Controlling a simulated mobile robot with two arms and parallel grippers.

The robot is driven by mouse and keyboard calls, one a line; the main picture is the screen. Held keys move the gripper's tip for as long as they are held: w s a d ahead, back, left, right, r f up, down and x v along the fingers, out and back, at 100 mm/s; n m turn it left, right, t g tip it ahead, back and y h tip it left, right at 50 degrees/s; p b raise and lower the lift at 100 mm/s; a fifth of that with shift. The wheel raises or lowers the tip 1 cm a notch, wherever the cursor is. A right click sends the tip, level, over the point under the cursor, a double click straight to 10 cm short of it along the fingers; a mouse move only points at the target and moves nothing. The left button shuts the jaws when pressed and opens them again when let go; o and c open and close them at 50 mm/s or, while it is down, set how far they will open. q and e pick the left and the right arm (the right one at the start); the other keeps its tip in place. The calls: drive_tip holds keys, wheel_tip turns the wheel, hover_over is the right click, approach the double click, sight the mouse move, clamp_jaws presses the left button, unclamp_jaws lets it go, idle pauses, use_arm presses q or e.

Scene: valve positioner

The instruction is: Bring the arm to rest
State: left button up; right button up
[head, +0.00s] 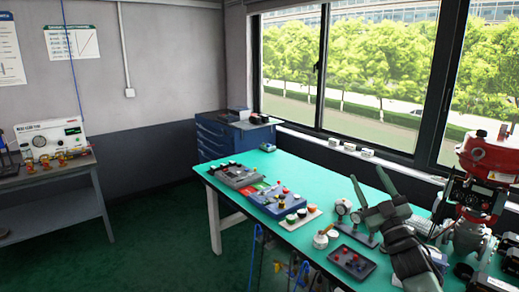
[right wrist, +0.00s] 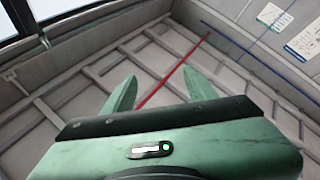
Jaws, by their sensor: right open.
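My right gripper (head: 372,192) is raised above the green workbench (head: 305,241) toward its right end, pointing up. Its two green fingers stand apart with nothing between them. The fingers also show in the right wrist view (right wrist: 160,92), against the ceiling, with no object between or near them. The valve positioner assembly (head: 474,190), a red actuator on a grey body, stands at the right end of the bench, to the right of my right gripper and apart from it in the picture. My left gripper is in neither view.
A pressure gauge (head: 343,207) and a dark tray with knobs (head: 352,262) lie near my right arm. Grey and blue boxes (head: 236,174) sit at the bench's far end. A blue drawer cabinet (head: 226,137) stands behind. A side table (head: 50,172) is at left, with open floor between.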

drive_tip(key=w+d+f+m+g+h, duration=0.35)
drive_tip(key=d+f+m+h, duration=0.2)
drive_tip(key=f, duration=0.35)
wheel_tip(320, 180, down, 13)
drive_tip(key=s+g+h, duration=0.1)
drive_tip(key=s+g, duration=0.1)
drive_tip(key=g, duration=0.1)
drive_tip(key=s+a+f+g, duration=0.1)
drive_tip(key=s+f+g, duration=0.1)
drive_tip(key=s+f, duration=0.65)
drive_tip(key=s+a+f+g+b, duration=0.1)
drive_tip(key=s+f+g, duration=0.15)
drive_tip(key=f, duration=1.05)
drive_tip(key=s+a+f+g, duration=0.2)
drive_tip(key=s+f, duration=0.4)
drive_tip(key=f, duration=0.5)
drive_tip(key=s+a+f+g+b, duration=0.1)
drive_tip(key=s+a+f+g, duration=0.15)
drive_tip(key=s+f, duration=0.85)
drive_tip(key=s+a+f+g, duration=0.1)
drive_tip(key=s+f+g, duration=0.2)
drive_tip(key=s+f, duration=0.75)
drive_tip(key=s+a+f+g, duration=0.2)
drive_tip(key=s, duration=1.2)
drive_tip(key=s+a+f+g+y, duration=0.1)
drive_tip(key=s+a+f+g, duration=0.1)
drive_tip(key=s, duration=1.2)
drive_tip(key=shift+s+f+b, duration=0.35)
drive_tip(key=shift+s+f, duration=0.05)
drive_tip(key=shift+f, duration=0.15)
